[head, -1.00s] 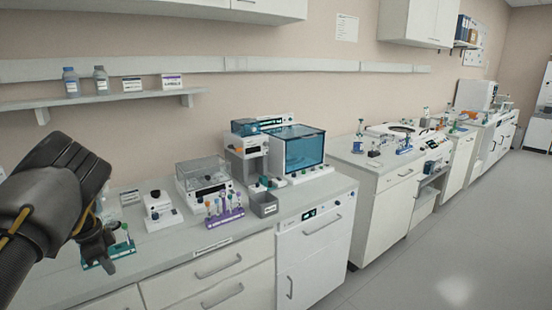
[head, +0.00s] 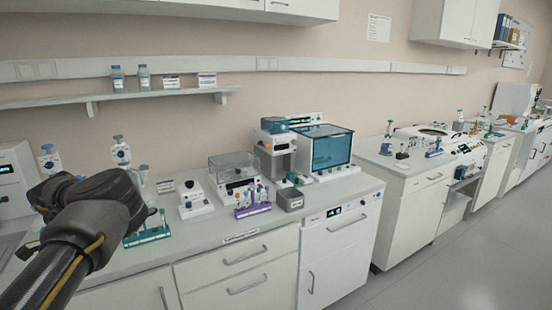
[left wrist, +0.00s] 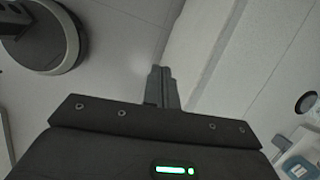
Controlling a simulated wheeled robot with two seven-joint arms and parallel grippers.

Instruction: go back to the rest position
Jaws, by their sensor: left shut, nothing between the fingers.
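My left arm comes in from the left in the head view and reaches over the front of the counter; its gripper fingers are hidden there behind the wrist. In the left wrist view my left gripper (left wrist: 162,86) is shut, with the two fingers together and nothing between them. It points down past the cabinet front towards the grey floor. My right gripper is in neither view.
The counter (head: 225,233) holds a green tube rack (head: 147,235) close to my left arm, a white device (head: 194,203), a purple tube rack (head: 253,211) and a grey bin (head: 290,199). A shelf (head: 120,98) hangs above. Open floor (head: 450,275) lies at the right.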

